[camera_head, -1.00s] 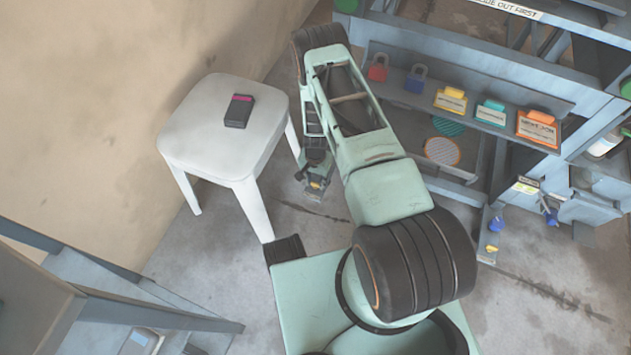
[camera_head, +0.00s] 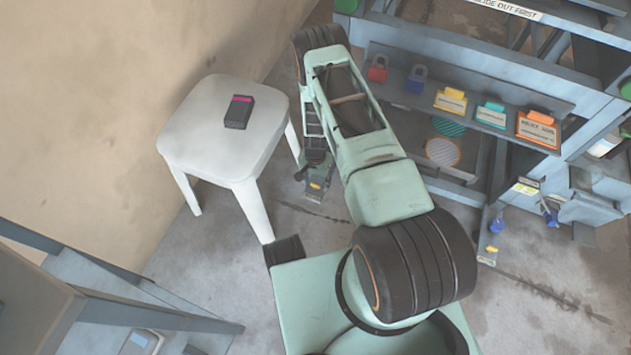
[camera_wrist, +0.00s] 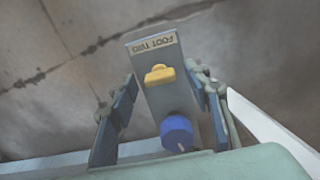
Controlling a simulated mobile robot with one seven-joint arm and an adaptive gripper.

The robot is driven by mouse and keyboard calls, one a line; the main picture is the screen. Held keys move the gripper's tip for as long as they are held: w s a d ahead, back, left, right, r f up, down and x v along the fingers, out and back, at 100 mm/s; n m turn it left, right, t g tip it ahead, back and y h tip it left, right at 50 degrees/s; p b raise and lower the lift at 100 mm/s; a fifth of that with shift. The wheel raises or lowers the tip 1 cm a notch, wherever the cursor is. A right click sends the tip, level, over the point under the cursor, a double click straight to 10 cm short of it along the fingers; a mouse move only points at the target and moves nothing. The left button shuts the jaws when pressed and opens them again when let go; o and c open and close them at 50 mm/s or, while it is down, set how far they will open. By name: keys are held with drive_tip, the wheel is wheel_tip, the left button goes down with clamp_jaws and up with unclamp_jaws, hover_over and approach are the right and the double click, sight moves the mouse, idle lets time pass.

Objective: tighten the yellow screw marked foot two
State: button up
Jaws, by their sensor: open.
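The yellow screw (camera_wrist: 160,75) sits on a grey bracket (camera_wrist: 152,53) whose label, upside down in the wrist view, reads FOOT TWO. A blue knob (camera_wrist: 177,133) is on the same bracket, nearer my wrist. My gripper (camera_wrist: 162,78) is open, with one finger on each side of the bracket and the screw between them in the picture. I cannot tell whether the fingers touch anything. In the head view the yellow screw (camera_head: 314,186) is a small spot at the floor, with my gripper (camera_head: 314,168) just above it, partly hidden by my arm.
A white stool (camera_head: 205,150) with a dark device (camera_head: 239,111) on it stands left of my arm. Another foot with a blue knob (camera_head: 497,226) and yellow screw (camera_head: 491,249) is at right. A rack (camera_head: 470,68) with padlocks and tags stands behind. Bare floor lies between.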

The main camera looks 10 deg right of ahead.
sight(315, 183)
wheel_tip(315, 183, up, 12)
idle(0.6)
idle(0.4)
